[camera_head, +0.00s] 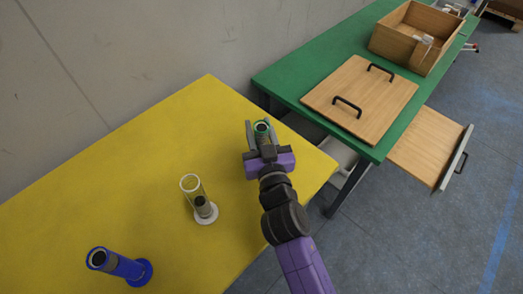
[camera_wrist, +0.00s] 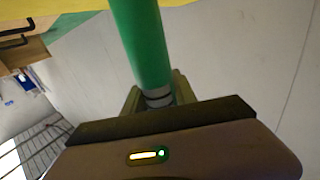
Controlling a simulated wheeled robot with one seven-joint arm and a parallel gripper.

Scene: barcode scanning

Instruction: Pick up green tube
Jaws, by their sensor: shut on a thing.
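The green tube (camera_head: 262,128) is between the fingers of my gripper (camera_head: 261,133), over the far right part of the yellow table (camera_head: 150,150). In the head view mostly its round open top shows; the gripper hides the rest. In the wrist view the green tube (camera_wrist: 143,40) runs up from my gripper (camera_wrist: 156,98), with a pale and dark banded part between the fingers. My gripper is shut on it. I cannot tell whether its base touches the table.
A clear tube (camera_head: 192,188) on a white base and a blue tube (camera_head: 118,264) stand on the yellow table, left of my arm. A green table (camera_head: 290,80) at the right bears a wooden board with black handles (camera_head: 362,95) and a wooden box (camera_head: 405,45).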

